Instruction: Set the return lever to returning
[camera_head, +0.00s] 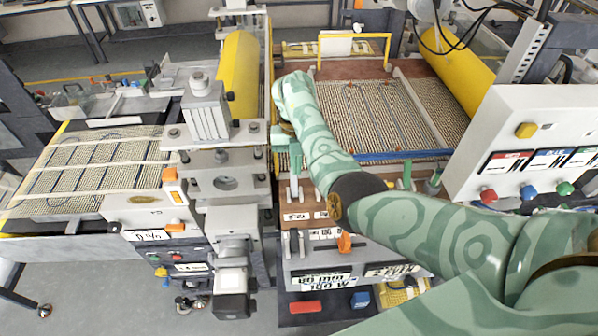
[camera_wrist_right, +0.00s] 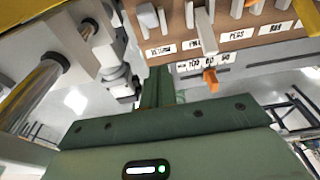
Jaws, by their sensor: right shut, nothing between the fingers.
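My right gripper (camera_head: 294,168) is shut and empty, pointing down over the lever panel between the two machine halves. A pale upright lever (camera_head: 294,187) shows just below its fingertips; I cannot tell whether they touch. In the right wrist view the shut fingers (camera_wrist_right: 158,82) end near the panel's labelled edge, below a grey lever (camera_wrist_right: 148,16). More pale levers (camera_wrist_right: 203,28) stand to its right, and an orange-tipped lever (camera_wrist_right: 211,78) sits lower. My left gripper is out of view.
A meshed bed (camera_head: 375,115) with a yellow roller (camera_head: 458,55) lies behind the panel. A grey press column (camera_head: 225,185) stands close left of my gripper. A white control box (camera_head: 530,140) with coloured knobs is at the right. Grey floor is free at the front left.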

